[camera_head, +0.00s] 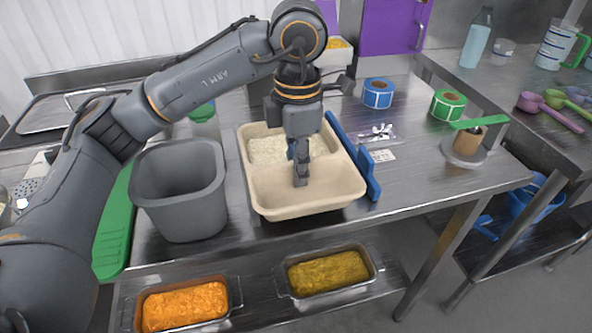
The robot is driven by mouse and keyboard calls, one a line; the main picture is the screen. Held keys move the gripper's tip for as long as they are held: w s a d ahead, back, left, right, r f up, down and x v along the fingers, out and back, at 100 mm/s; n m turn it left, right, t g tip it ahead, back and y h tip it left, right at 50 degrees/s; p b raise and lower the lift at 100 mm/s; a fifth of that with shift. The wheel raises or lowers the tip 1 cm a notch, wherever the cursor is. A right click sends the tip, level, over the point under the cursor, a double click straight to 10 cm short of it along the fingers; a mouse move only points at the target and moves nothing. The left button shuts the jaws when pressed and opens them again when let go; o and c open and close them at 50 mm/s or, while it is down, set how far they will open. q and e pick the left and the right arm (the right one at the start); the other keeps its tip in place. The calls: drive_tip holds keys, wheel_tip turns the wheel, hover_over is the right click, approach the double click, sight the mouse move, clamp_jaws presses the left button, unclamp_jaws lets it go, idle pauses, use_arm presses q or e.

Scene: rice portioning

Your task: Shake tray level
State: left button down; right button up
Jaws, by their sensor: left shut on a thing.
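The beige tray (262,206) lies on the steel table, with white rice (268,151) in its far part. Its wide near compartment looks empty. My left gripper (300,179) reaches down from above over the middle of the tray. Its jaws are shut on the tray at the inner divider, though the fingers hide the exact contact. A small blue patch shows beside the fingers. The tray appears to rest flat on the table. My right gripper is not in view.
A grey bin (180,195) stands close left of the tray, and a blue tool (368,172) lies along its right side. Label rolls (378,94) and a small holder (466,146) stand further right. Food pans (186,305) sit on the lower shelf.

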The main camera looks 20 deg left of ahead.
use_arm(q)
drive_tip(key=shift+w+a, duration=0.2)
drive_tip(key=shift+w, duration=0.8)
drive_tip(key=shift+w+a, duration=0.15)
drive_tip(key=shift+w, duration=0.85)
drive_tip(key=shift+w+a+f, duration=0.1)
drive_tip(key=shift+w+a, duration=0.05)
drive_tip(key=shift+w, duration=0.45)
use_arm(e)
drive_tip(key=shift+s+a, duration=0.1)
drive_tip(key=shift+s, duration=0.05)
use_arm(q)
drive_tip(key=shift+f, duration=0.2)
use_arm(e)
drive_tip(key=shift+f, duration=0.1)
